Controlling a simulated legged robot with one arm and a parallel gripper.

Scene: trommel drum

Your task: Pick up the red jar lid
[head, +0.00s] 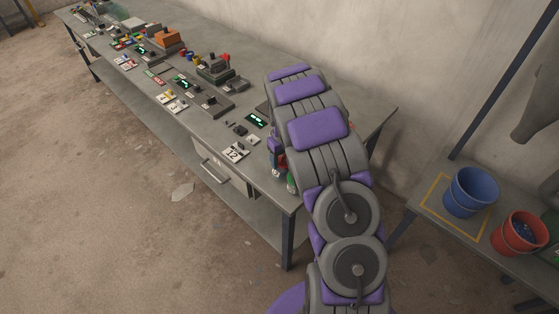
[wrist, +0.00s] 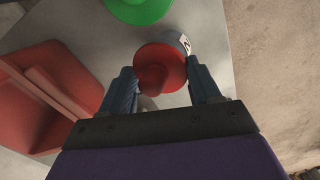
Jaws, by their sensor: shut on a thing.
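The red jar lid (wrist: 172,62) is a round red disc with a raised knob, seen in the wrist view between my gripper's two fingers. My gripper (wrist: 160,82) is shut on it, with one blue-grey finger on each side. Whether the lid touches the surface below cannot be told.
The long workbench (head: 235,198) holds several devices. A blue bucket (head: 472,192) and a red bucket (head: 518,234) stand at right.

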